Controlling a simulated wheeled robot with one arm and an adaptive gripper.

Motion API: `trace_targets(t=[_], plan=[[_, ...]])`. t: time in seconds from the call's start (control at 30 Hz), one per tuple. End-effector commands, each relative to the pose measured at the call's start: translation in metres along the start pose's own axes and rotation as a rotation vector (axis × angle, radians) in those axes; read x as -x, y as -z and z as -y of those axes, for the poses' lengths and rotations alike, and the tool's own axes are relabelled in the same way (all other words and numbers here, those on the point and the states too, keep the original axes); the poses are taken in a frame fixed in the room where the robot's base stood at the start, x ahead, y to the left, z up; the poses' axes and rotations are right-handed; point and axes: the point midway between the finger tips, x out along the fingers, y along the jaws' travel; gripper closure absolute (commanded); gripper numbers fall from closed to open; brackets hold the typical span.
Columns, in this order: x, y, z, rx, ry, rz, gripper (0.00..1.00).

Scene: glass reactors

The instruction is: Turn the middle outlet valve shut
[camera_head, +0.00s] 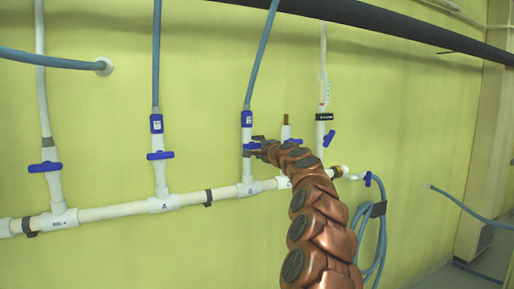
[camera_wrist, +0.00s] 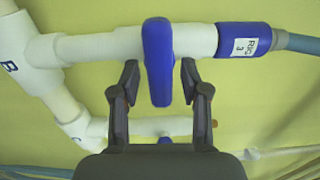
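The middle outlet valve, on the riser marked B, has a blue handle (camera_head: 249,146) lying crosswise to its white vertical pipe (camera_head: 246,170). In the wrist view the blue handle (camera_wrist: 158,60) also stands across the white pipe (camera_wrist: 100,46). My gripper (camera_head: 259,147) is at this handle and covers part of it in the head view. In the wrist view my gripper (camera_wrist: 160,75) is open, with one finger on each side of the handle. A narrow gap shows between the handle and each finger.
Neighbouring blue valves stand on riser A (camera_head: 160,155) and on the far-left riser (camera_head: 45,167). To the right are another riser (camera_head: 321,135), a brass stub (camera_head: 286,120) and a coiled blue hose (camera_head: 372,240). A white manifold pipe (camera_head: 110,211) runs below along the yellow wall.

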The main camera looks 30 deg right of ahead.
Motion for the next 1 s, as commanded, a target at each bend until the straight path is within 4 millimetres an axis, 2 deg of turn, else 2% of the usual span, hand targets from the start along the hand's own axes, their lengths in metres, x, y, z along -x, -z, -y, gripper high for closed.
trace_targets(t=[0.47, 1.0], plan=[[0.005, -0.001, 0.000, -0.003, 0.000, 0.001, 0.52], [0.043, 0.000, 0.001, -0.003, 0.001, 0.000, 0.52]])
